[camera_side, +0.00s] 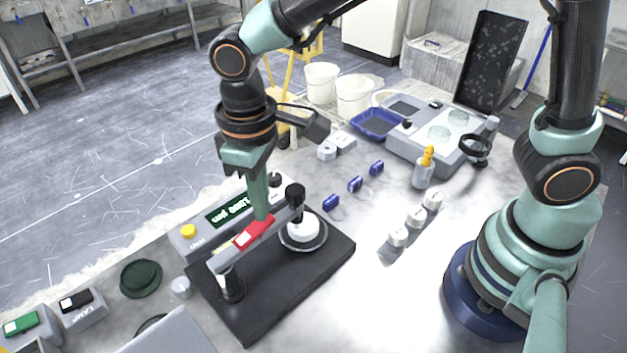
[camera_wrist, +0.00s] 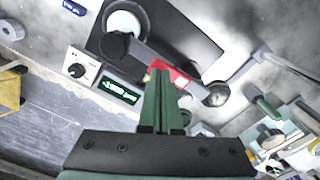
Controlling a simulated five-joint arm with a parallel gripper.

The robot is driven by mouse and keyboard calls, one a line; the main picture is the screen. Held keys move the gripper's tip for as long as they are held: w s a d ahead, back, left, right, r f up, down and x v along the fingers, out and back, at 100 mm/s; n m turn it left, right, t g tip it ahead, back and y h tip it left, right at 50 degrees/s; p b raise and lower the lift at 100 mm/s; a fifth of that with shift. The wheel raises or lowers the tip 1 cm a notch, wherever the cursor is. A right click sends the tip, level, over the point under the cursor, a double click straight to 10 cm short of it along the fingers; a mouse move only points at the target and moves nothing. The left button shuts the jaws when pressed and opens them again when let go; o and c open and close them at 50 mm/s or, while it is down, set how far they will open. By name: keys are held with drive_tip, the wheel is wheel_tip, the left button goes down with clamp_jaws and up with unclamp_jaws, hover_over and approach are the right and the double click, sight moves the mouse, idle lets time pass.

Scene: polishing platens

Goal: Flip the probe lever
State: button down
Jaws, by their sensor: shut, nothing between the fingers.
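The probe stand has a black base plate (camera_side: 270,290) with a post (camera_side: 230,287) at its near left. A grey probe arm with a red section (camera_side: 255,233) reaches from the post to a black probe head (camera_side: 295,194) above a white disc (camera_side: 302,231). In the wrist view the red section (camera_wrist: 182,77) is partly hidden behind my fingers. My gripper (camera_side: 262,217) is shut and empty, pointing down, with its tips at the red section's far end. I cannot tell whether they touch it. The tips also show in the wrist view (camera_wrist: 160,75).
A display box (camera_side: 228,211) with green digits and a yellow button stands just behind the stand. Several blue clips (camera_side: 355,184) and white-topped cylinders (camera_side: 415,217) stand to the right. A grey polishing machine (camera_side: 440,140) is at the back right.

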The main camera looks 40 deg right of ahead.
drive_tip(key=shift+f, duration=0.7)
idle(0.4)
drive_tip(key=shift+r, duration=3.55)
drive_tip(key=shift+w+d+r, duration=0.1)
drive_tip(key=shift+d+r, duration=0.1)
drive_tip(key=shift+d, duration=0.2)
drive_tip(key=s+d+r+m+t, duration=0.1)
drive_tip(key=d+r+m+t, duration=0.1)
drive_tip(key=d, duration=0.9)
drive_tip(key=s+d+r+m+t, duration=0.1)
drive_tip(key=d+m+t, duration=0.2)
drive_tip(key=d, duration=0.9)
drive_tip(key=shift+s+r+m+t, duration=0.3)
drive_tip(key=shift+s+r+m, duration=0.1)
drive_tip(key=shift+m, duration=0.1)
